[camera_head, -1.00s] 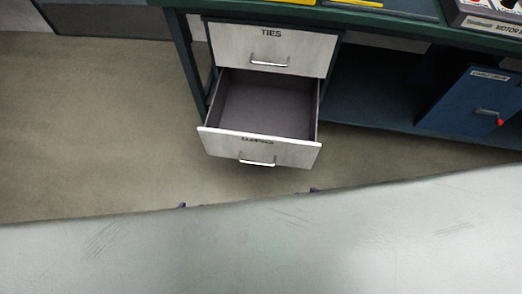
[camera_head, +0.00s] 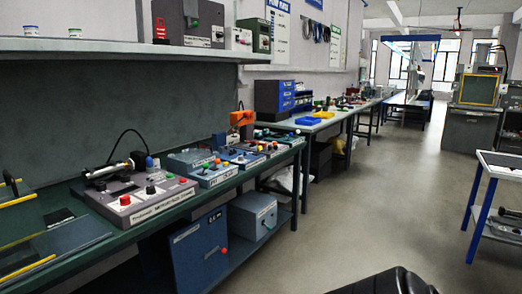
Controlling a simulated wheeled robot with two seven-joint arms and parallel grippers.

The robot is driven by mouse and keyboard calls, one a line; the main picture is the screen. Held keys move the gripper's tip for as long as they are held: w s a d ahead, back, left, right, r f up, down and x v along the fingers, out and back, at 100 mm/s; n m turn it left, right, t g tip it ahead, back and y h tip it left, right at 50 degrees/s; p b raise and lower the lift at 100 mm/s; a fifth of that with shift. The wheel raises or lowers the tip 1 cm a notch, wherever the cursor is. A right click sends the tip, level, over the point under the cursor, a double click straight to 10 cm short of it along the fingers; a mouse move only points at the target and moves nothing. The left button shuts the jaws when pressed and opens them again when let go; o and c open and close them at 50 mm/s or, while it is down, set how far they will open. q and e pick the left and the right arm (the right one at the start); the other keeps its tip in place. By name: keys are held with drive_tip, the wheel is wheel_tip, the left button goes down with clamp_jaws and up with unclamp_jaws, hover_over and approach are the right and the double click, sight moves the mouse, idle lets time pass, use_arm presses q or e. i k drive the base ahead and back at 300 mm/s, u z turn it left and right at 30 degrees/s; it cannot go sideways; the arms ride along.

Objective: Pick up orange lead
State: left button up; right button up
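I cannot make out an orange lead in the camera_head view. An orange object (camera_head: 241,117) stands at the back of the long bench, left of the middle; it looks like a block or small device rather than a lead. Small orange or red knobs sit on the boxes near it, too small to tell apart. Several looped leads or cables (camera_head: 314,31) hang on the far wall, and their colours look dark or blue.
A green-topped bench (camera_head: 122,238) runs from the lower left, with a grey control box (camera_head: 150,203) on it. A white-topped table with blue legs (camera_head: 477,205) stands at the right. The floor (camera_head: 400,190) between is clear.

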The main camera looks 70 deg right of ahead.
sight(263, 145)
drive_tip(key=z, duration=0.95)
drive_tip(key=i, duration=0.4)
drive_tip(key=z, duration=0.95)
drive_tip(key=i, duration=1.25)
drive_tip(key=z, duration=0.65)
